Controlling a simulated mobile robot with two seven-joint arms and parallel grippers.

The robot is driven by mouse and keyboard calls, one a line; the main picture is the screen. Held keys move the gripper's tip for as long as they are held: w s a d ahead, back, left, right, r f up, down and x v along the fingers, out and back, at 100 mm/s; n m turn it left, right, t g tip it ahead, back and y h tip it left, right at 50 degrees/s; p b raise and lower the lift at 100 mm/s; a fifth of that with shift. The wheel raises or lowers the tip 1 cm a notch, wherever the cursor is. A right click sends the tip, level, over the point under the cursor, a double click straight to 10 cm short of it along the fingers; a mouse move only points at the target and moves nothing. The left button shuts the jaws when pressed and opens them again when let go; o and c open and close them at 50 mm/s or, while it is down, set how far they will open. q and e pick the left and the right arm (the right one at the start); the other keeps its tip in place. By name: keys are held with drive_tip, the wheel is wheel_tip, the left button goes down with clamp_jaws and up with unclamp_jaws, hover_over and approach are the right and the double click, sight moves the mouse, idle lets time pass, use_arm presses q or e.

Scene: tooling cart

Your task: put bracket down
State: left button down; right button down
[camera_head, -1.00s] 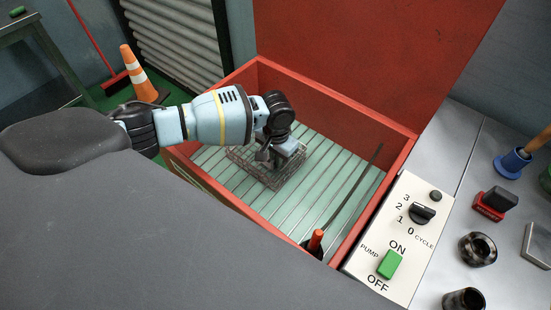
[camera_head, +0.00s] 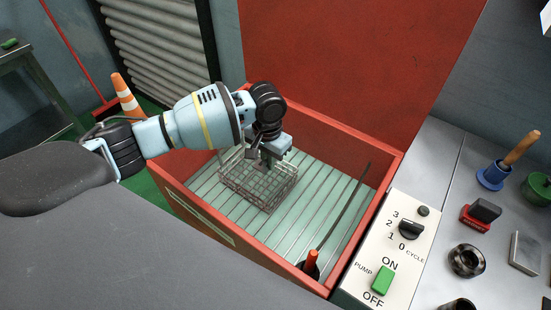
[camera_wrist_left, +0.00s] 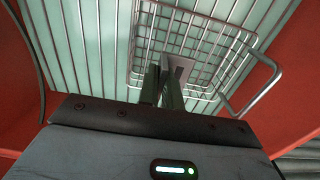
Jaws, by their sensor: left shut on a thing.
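My left gripper (camera_head: 268,160) is over the far part of a wire basket (camera_head: 258,188) inside a red-walled tub. In the left wrist view, its two dark fingers (camera_wrist_left: 163,82) are shut on a small grey metal piece, the bracket (camera_wrist_left: 182,66). The basket's wire grid and rim (camera_wrist_left: 205,50) show behind and around it. Most of the bracket is hidden by the fingers, and I cannot tell whether it touches the basket floor. My right gripper is out of view.
A control panel (camera_head: 392,250) adjoins the right wall.

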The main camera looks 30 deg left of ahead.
use_arm(q)
drive_tip(key=s+d+r+n, duration=0.1)
drive_tip(key=s+d+r, duration=0.3)
drive_tip(key=s+r, duration=0.8)
drive_tip(key=shift+s+n, duration=0.3)
drive_tip(key=shift+s, duration=0.9)
drive_tip(key=shift+d, duration=0.1)
